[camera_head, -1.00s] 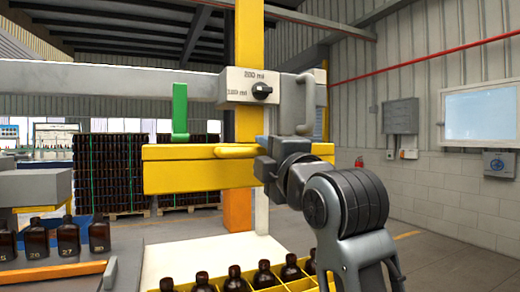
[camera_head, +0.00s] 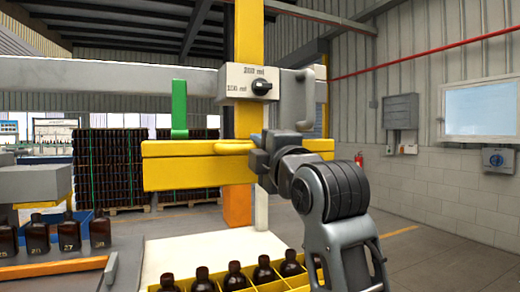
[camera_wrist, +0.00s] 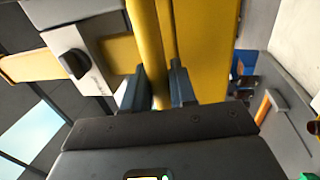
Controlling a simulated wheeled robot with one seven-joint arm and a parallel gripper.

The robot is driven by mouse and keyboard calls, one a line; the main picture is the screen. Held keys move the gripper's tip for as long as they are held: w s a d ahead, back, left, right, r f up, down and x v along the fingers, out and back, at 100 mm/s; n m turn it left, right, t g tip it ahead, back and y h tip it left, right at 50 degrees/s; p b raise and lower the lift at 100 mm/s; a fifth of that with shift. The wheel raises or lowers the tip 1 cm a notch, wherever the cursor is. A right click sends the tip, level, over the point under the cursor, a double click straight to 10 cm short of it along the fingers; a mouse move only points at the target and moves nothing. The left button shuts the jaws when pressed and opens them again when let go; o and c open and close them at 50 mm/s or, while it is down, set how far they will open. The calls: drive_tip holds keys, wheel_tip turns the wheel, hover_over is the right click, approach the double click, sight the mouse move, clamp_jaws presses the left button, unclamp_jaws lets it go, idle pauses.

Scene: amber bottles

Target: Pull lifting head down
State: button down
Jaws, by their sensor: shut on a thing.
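The lifting head is a long yellow horizontal beam (camera_head: 185,172) in front of a yellow post, in the head view. A yellow bar handle (camera_head: 234,146) runs along its front. My gripper (camera_head: 257,152) is at the right part of this handle. In the wrist view my gripper (camera_wrist: 157,85) has its two fingers on either side of the yellow handle bar (camera_wrist: 147,40), shut on it. The yellow face of the lifting head (camera_wrist: 208,45) shows just beside the bar. The far fingertips are partly hidden by the bar.
A grey box with a black dial (camera_head: 262,88) sits above the head, and a green upright bracket (camera_head: 179,110) stands at its left. Below is a yellow crate (camera_head: 262,284) with several amber bottles. More numbered bottles (camera_head: 68,236) stand at left.

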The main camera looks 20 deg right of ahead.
idle(0.3)
wheel_tip(320, 180, down, 21)
drive_tip(key=b, duration=1.1)
drive_tip(key=shift+f, duration=0.3)
drive_tip(key=c, duration=1.3)
unclamp_jaws()
drive_tip(key=shift+c, duration=0.2)
drive_tip(key=shift+o, duration=1.4)
drive_tip(key=shift+r, duration=0.25)
drive_tip(key=s+f, duration=0.1)
drive_tip(key=s, duration=0.6)
drive_tip(key=shift+s+f+b, duration=0.3)
